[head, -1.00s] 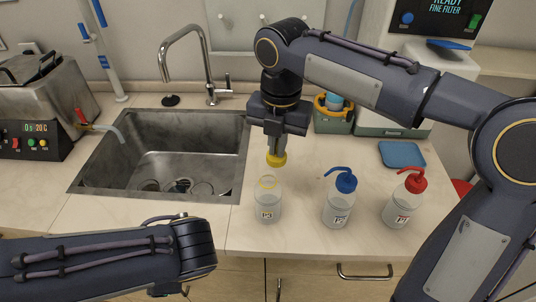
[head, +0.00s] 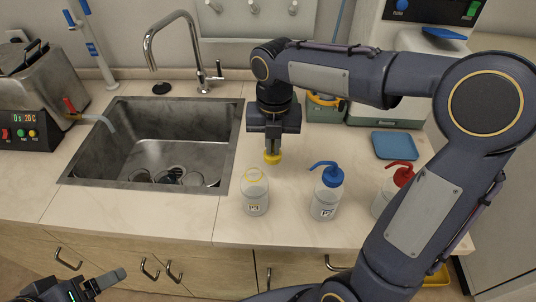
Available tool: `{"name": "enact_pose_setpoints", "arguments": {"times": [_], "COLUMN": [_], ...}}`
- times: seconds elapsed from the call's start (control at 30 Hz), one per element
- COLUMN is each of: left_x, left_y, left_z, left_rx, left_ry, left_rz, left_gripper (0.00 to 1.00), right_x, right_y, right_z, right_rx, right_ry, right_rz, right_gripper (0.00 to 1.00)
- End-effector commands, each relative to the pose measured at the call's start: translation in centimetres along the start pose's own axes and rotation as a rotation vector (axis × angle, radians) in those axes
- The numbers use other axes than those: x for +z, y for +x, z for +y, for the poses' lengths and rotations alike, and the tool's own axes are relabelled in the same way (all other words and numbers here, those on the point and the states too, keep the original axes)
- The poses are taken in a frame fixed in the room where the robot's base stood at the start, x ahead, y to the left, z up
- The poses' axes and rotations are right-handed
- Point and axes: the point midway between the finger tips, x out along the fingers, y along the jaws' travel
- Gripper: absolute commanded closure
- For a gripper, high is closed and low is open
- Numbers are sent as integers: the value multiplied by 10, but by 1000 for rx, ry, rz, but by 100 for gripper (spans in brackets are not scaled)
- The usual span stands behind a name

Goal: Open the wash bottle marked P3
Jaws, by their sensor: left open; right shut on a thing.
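A clear wash bottle (head: 256,198) with a yellow ring at its neck stands upright and uncapped on the counter, right of the sink. Its small label is too blurred for me to read surely. My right gripper (head: 272,148) is shut on a yellow cap (head: 272,158), held behind and slightly right of that bottle's neck, apart from it. My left gripper (head: 98,286) is open and empty, low at the bottom left in front of the cabinets, partly cut by the frame edge.
A blue-capped bottle (head: 326,196) and a red-capped bottle (head: 390,187), partly hidden by my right arm, stand to the right. The sink (head: 231,140) is left, with glassware inside. A blue tray (head: 394,146) lies behind.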

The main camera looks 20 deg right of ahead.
Motion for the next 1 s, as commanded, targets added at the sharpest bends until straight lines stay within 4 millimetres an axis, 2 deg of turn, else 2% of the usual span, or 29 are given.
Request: {"name": "enact_pose_setpoints", "arguments": {"times": [0.1,0.2,0.37,0.53,0.63,1.0], "left_x": [1,1,1,2,2,3], "left_y": [2,2,3,4,4,6], "left_z": [-1,-1,-1,-2,-2,-3], "left_rx": [0,0,0,0,0,0], "left_ry": [-1,0,2,2,2,3], "left_rz": [0,-1,-1,-2,-2,-2], "left_gripper": [20,20,20,20,20,20], "right_x": [0,0,1,2,2,2], "right_y": [26,41,55,80,87,91], "right_z": [-1,-1,-1,-1,-1,-1], "right_rx": [-4,-4,-2,-3,-1,-1], "right_ry": [1,2,1,0,1,1], "right_rz": [5,4,3,3,2,2], "right_gripper": [100,100,100,100,100,100]}}
